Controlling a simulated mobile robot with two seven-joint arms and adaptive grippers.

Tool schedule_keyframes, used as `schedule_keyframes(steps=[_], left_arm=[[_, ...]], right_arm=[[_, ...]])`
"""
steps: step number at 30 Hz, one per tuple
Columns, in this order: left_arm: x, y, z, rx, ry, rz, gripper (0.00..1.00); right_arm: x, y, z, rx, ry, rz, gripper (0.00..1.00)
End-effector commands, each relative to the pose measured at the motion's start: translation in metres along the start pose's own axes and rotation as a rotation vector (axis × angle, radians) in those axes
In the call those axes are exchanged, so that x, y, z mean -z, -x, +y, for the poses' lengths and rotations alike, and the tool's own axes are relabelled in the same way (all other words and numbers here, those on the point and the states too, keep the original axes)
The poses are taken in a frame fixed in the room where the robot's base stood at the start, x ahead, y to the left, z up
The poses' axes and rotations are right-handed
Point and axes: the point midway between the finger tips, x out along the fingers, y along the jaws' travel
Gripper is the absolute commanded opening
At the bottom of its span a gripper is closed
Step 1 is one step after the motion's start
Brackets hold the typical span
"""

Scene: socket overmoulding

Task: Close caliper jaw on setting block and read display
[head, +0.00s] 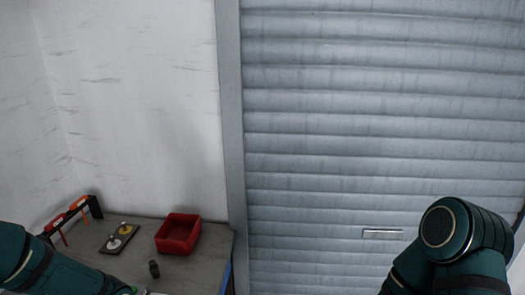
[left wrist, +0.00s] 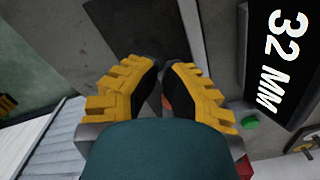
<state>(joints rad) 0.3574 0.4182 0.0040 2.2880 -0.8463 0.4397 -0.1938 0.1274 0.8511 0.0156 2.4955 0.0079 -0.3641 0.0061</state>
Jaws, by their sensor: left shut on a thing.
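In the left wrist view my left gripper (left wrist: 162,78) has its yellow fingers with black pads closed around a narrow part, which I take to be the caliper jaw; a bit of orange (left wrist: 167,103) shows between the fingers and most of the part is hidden. A black display (left wrist: 284,62) to the right reads "32 MM" in white. A green button (left wrist: 250,121) is below it. I cannot make out the setting block for certain. In the head view only my left arm shows at the lower left. My right gripper is out of view.
A roller shutter (head: 380,140) is at the right.

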Motion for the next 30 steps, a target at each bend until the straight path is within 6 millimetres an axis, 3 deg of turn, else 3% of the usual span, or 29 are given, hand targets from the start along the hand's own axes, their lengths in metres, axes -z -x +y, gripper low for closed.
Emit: schedule_keyframes(steps=[1,15,30], left_arm=[[-0.002,-0.016,0.001,0.000,0.001,-0.001,0.00],[-0.007,-0.016,0.003,-0.002,0.004,-0.007,0.00],[-0.007,0.028,0.003,-0.002,0.004,-0.008,0.00]], right_arm=[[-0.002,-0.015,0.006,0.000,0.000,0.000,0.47],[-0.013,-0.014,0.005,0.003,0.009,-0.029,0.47],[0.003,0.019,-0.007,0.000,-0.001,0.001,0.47]])
